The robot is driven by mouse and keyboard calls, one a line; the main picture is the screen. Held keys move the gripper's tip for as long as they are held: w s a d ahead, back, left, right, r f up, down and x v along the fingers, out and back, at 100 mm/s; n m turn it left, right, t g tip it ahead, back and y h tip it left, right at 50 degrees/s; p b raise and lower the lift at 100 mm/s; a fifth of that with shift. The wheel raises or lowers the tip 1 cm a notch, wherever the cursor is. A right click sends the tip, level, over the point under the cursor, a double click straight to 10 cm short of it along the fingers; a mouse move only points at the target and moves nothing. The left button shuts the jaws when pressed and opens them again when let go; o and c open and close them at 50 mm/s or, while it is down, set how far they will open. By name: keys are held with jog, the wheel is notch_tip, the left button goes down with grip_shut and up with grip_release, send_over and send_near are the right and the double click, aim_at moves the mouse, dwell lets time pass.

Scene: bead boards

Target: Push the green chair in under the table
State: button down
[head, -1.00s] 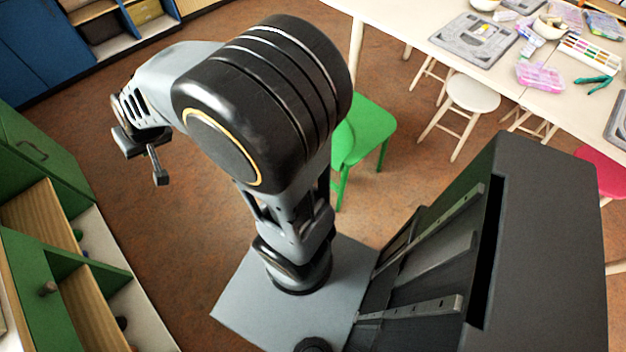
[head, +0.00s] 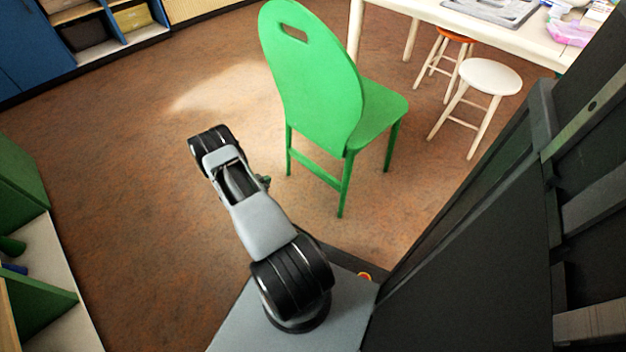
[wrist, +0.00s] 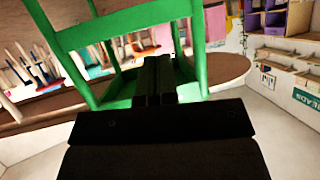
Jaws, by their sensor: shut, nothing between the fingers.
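The green chair (head: 318,85) stands upright on the brown floor in the head view. Its tall back, with a slot near the top, is toward my arm, and its seat points toward the pale table (head: 425,12). Open floor shows between seat and table. My arm is low, left of and nearer than the chair; its gripper fingers are hidden in the head view. In the wrist view my gripper (wrist: 154,66) is shut and empty, with green chair parts (wrist: 130,22) right ahead and around the fingertips. I cannot tell whether they touch.
A white stool (head: 490,76) and an orange-topped stool (head: 456,35) stand by the table, right of the chair. A table leg (head: 355,28) is behind the chair. Green shelving (head: 25,185) is at left, blue cabinets (head: 30,50) at far left. Floor left of the chair is clear.

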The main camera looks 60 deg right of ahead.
jog(key=s+f+m+g+b, duration=0.1)
jog(key=s+f+g+b, duration=0.15)
jog(key=s+f, duration=0.35)
jog(key=b, duration=0.2)
send_near(313, 168)
notch_tip(313, 168, down, 4)
jog(key=s+d, duration=0.1)
jog(key=d, duration=0.1)
jog(key=shift+s+d+h, duration=0.15)
jog(key=shift+d+h, duration=0.05)
jog(key=shift+d, duration=0.3)
jog(key=shift+s+d+h, duration=0.15)
jog(key=shift+d+h, duration=0.05)
jog(key=shift+d, duration=0.3)
jog(key=shift+s+d, duration=0.35)
jog(key=shift+d, duration=0.6)
jog(key=shift+s+d, duration=0.3)
jog(key=shift+d, duration=0.65)
jog(key=shift+s+d, duration=0.35)
jog(key=shift+d, duration=0.7)
jog(key=shift+s+d, duration=0.3)
jog(key=shift+d, duration=0.6)
jog(key=shift+s+d, duration=0.3)
jog(key=shift+d, duration=0.65)
jog(key=shift+s+d, duration=0.35)
jog(key=shift+d, duration=0.55)
